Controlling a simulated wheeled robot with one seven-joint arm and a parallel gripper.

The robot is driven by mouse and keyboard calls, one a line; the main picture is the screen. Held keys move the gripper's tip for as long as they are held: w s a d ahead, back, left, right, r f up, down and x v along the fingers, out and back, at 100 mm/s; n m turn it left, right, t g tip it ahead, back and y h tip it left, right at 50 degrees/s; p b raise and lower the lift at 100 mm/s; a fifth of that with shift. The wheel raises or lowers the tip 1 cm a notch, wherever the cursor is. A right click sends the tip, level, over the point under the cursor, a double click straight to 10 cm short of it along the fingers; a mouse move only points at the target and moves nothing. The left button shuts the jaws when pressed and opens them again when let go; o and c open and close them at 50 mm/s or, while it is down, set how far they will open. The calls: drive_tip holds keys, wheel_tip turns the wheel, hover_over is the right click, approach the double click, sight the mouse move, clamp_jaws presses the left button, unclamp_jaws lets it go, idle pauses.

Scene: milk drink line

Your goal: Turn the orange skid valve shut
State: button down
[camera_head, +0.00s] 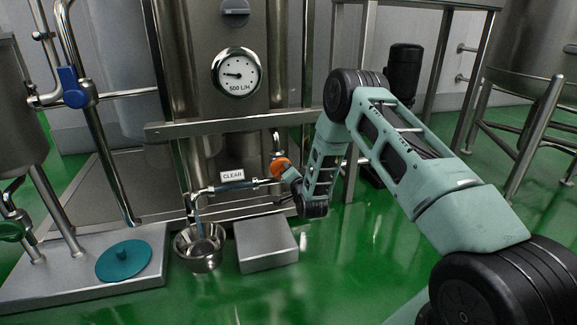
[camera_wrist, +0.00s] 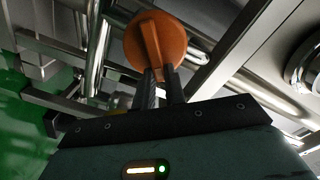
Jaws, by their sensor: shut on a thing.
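The orange skid valve (camera_head: 279,164) sits on a steel pipe low on the front of the skid. In the wrist view its round orange handle (camera_wrist: 155,46) has a raised grip bar across it. My gripper (camera_wrist: 159,78) has its two dark fingers close together at the lower end of that bar, shut on it. In the head view my arm reaches in from the right, and its wrist hides my fingers and part of the valve.
A "CLEAR" label (camera_head: 232,175) hangs by the pipe, above a steel bowl (camera_head: 199,247) and a grey block (camera_head: 266,243). A gauge (camera_head: 236,72) reading 500 L/H is above. A blue-handled valve (camera_head: 73,87) and a teal disc (camera_head: 123,260) are left. Green floor is open in front.

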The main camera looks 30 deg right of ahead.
drive_tip(key=shift+s+d+f+m+p, duration=0.1)
drive_tip(key=shift+f+m+p, duration=0.25)
drive_tip(key=shift+m, duration=0.9)
drive_tip(key=shift+d+f+m+p, duration=0.15)
drive_tip(key=shift+m+p, duration=0.3)
drive_tip(key=shift+m, duration=0.85)
drive_tip(key=shift+s+f+m+p, duration=0.1)
drive_tip(key=shift+f+m+p, duration=0.25)
drive_tip(key=shift+m, duration=0.9)
drive_tip(key=c, duration=1.5)
unclamp_jaws()
drive_tip(key=shift+w, duration=0.1)
drive_tip(key=shift+o, duration=0.2)
drive_tip(key=p+v, duration=0.7)
drive_tip(key=v, duration=1)
drive_tip(key=shift+s, duration=0.25)
drive_tip(key=shift+a+r, duration=0.1)
drive_tip(key=shift+r, duration=0.05)
